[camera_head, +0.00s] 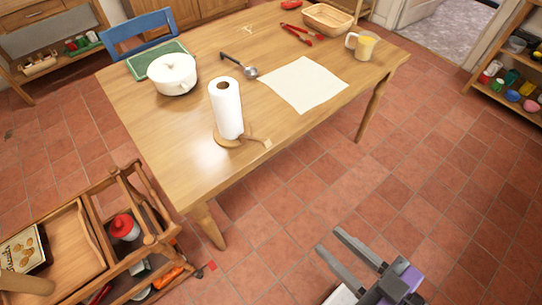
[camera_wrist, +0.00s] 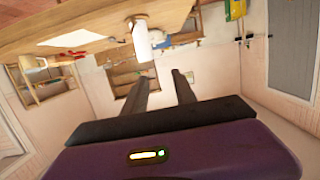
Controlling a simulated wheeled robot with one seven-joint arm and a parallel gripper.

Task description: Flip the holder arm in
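A white paper towel roll (camera_head: 227,108) stands upright on a wooden holder near the front edge of the table. The holder's base (camera_head: 221,139) shows beneath the roll. The holder arm (camera_head: 256,142) extends outward to the right, away from the roll, with a paler end near the table edge. My gripper (camera_head: 329,241) is in front of the table over the floor, below and right of the holder and apart from it. Its two fingers are spread with nothing between them. In the wrist view, my gripper (camera_wrist: 160,78) points toward the table side, and the white roll (camera_wrist: 142,42) shows beyond it.
The wooden table (camera_head: 180,130) also holds a white pot (camera_head: 172,74), a ladle (camera_head: 240,65), a pale cloth (camera_head: 303,84), a mug (camera_head: 362,46) and a basket (camera_head: 327,18). A wooden cart (camera_head: 85,245) stands at lower left. Tiled floor right of the table is clear.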

